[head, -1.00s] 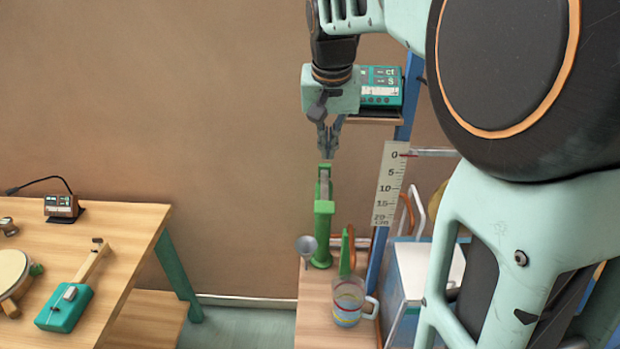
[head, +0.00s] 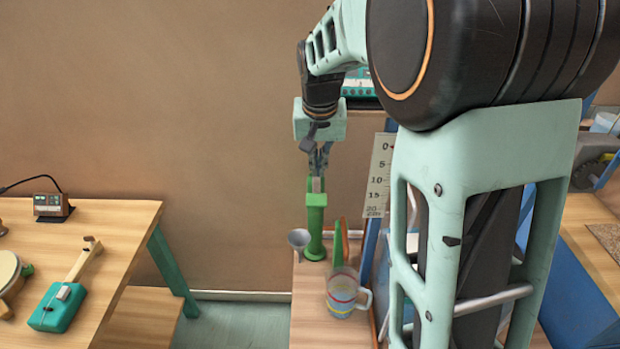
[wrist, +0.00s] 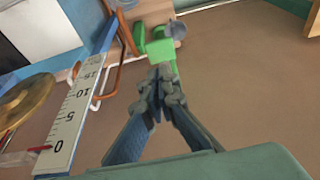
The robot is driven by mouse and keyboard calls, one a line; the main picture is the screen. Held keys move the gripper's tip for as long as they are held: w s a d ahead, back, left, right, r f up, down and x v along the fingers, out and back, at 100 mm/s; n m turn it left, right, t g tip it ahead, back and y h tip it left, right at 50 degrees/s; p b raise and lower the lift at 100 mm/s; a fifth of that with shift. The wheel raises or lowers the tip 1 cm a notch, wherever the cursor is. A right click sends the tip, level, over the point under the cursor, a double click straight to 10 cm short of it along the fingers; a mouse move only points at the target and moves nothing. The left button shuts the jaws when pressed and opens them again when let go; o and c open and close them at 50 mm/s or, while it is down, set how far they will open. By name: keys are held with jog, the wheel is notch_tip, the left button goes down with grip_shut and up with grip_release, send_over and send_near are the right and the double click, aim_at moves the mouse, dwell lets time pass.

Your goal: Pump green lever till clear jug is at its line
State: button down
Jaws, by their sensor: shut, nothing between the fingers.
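The green lever pump (head: 315,215) stands upright on a wooden stand; its upper part is short above the thicker green body. My gripper (head: 318,170) is shut and empty, pointing down with its fingertips at the top of the lever, seemingly touching it. In the wrist view the shut fingertips (wrist: 160,76) meet the green lever's end (wrist: 160,50). The clear jug (head: 342,290) stands in front of the pump, with a handle on its right and coloured bands, one red. Its liquid level against the line is too small to tell.
A grey funnel (head: 299,239) is left of the pump. A white scale (head: 378,175) marked from 0 downward stands at right, also in the wrist view (wrist: 72,118).

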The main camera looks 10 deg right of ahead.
aim_at(317, 206)
jog(key=x, duration=1.1)
jog(key=shift+w+f+p, duration=0.1)
jog(key=shift+p, duration=0.2)
jog(key=f+b, duration=0.1)
jog(key=b, duration=0.2)
jog(key=f+t+b, duration=0.1)
jog(key=f+b, duration=0.1)
jog(key=b, duration=0.1)
jog(key=f+t+b, duration=0.1)
jog(key=b, duration=0.2)
jog(key=shift+s+f, duration=0.35)
jog(key=shift+f+h+b, duration=0.3)
jog(key=shift+f+b, duration=0.65)
jog(key=shift+b, duration=0.2)
jog(key=shift+s+f, duration=0.1)
